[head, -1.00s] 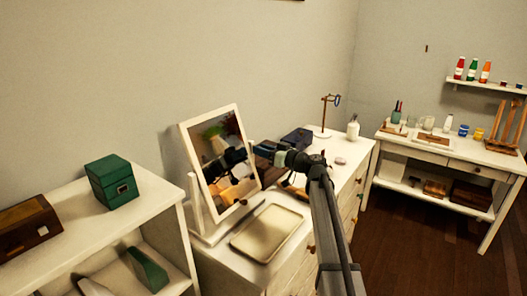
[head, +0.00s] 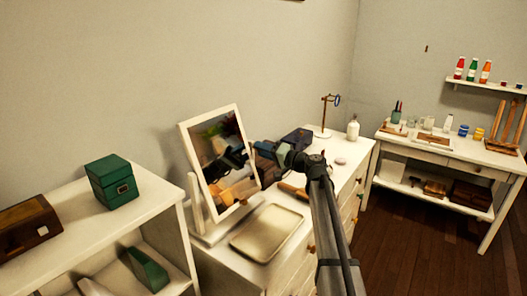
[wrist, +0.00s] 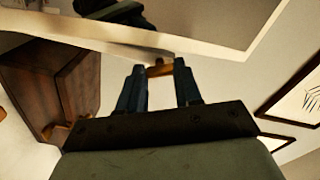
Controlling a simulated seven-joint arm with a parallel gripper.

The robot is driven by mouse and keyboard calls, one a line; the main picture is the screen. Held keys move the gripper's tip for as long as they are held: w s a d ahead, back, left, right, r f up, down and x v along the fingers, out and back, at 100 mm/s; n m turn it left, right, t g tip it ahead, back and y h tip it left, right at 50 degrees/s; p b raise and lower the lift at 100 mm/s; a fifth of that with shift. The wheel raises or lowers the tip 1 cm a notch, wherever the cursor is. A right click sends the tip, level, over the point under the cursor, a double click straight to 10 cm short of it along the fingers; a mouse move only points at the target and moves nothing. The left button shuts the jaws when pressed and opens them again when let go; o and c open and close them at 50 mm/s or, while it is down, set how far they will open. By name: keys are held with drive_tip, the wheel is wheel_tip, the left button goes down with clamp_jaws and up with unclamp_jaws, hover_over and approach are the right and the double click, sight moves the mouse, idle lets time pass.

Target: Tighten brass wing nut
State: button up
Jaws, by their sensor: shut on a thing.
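The brass wing nut (wrist: 160,70) shows as a small golden-brown piece between my fingertips in the wrist view. My gripper (wrist: 160,74) is shut on it, with one dark blue finger on each side. The tilting mirror (head: 213,147) stands on the white dresser, its pale frame running just beyond the fingertips in the wrist view (wrist: 100,36). In the head view my gripper (head: 259,149) reaches in from the right to the mirror's right side. The wing nut cannot be made out there, and its thread is hidden.
A cream tray (head: 267,232) lies in front of the mirror. A green box (head: 111,181) sits on the left shelf.

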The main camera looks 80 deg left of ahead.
drive_tip(key=m, duration=2.3)
drive_tip(key=shift+m, duration=0.3)
idle(0.3)
drive_tip(key=o, duration=1)
drive_tip(key=shift+o, duration=0.2)
drive_tip(key=v, duration=1.4)
